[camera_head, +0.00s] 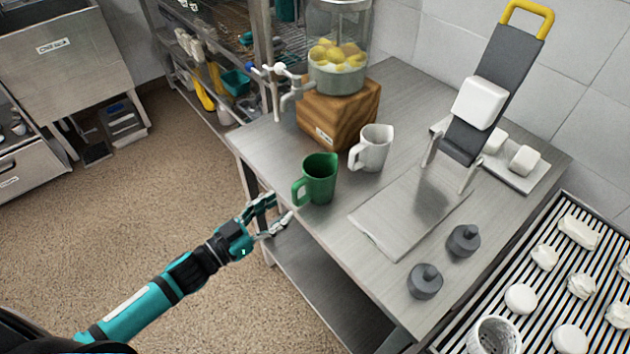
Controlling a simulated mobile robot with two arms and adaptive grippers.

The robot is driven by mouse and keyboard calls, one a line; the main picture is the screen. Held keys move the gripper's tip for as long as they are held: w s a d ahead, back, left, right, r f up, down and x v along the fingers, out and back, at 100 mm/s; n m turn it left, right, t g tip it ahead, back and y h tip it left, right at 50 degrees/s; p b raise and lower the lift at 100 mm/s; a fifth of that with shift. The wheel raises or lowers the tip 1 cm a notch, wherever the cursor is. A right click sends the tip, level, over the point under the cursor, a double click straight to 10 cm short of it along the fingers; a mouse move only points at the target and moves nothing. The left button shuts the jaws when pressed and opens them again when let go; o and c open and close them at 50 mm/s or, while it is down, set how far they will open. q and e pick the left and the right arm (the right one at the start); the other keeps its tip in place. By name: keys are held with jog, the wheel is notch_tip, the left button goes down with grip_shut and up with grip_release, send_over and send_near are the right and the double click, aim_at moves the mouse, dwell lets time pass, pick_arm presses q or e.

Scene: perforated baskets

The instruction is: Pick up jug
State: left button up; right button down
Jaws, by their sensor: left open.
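A green jug (320,180) stands upright near the left edge of the steel table, its handle toward the lower left. A white jug (374,149) stands upright just behind it to the right, its handle toward the left. My left gripper (282,211) is open and empty at the table's left edge, just below and left of the green jug's handle. It appears apart from the jug, though the exact gap is hard to judge. My right gripper is not in view.
A drink dispenser (337,75) with yellow fruit stands on a wooden block (338,117) behind the jugs. A flat metal plate (405,222), a dark slicer-like stand (497,80) and two grey knobbed weights (463,240) are to the right. A slatted rack (480,312) holds white pieces.

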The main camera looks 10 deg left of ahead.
aim_at(293, 201)
pick_arm(q)
jog(key=shift+w+d, duration=0.2)
jog(key=shift+w, duration=0.05)
jog(key=shift+w+d, duration=0.1)
jog(key=shift+w, duration=0.05)
jog(key=p+x, duration=0.1)
jog(key=x, duration=0.4)
jog(key=shift+p, duration=0.35)
jog(key=shift+f, duration=0.1)
grip_shut()
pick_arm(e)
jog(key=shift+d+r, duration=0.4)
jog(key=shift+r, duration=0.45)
